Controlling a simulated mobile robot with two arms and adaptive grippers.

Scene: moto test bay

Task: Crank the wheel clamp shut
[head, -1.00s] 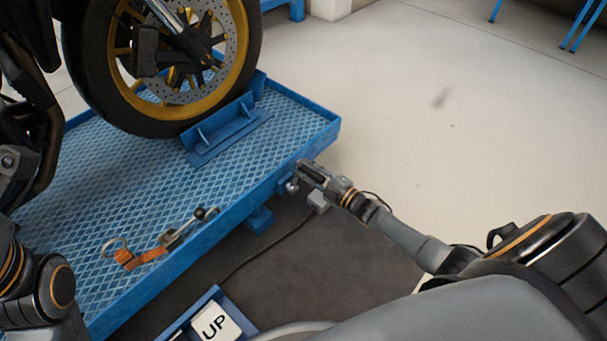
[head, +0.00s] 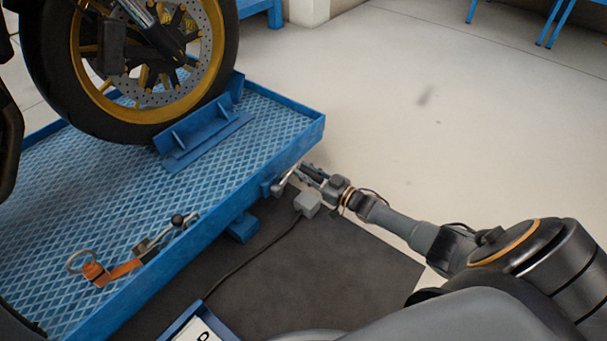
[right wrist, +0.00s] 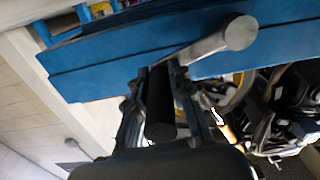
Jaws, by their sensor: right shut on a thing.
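The wheel clamp is a blue bracket (head: 204,132) on the lift table, against the bottom of the motorcycle's front wheel (head: 205,75). Its silver crank arm (head: 283,179) sticks out from the table's near side edge; in the right wrist view the crank arm (right wrist: 205,48) runs up right to a round hub. My right gripper (head: 313,176) is beside that edge. In the right wrist view my right gripper (right wrist: 163,88) is shut around the crank's dark handle (right wrist: 159,108). My left gripper is not in view.
The blue lift table (head: 70,185) has a raised rim. An orange strap with a ratchet (head: 125,268) lies on it. A grey box (head: 308,203) with a cable is on the dark mat below. A blue-framed sign (head: 200,330) stands at the bottom. The pale floor at right is clear.

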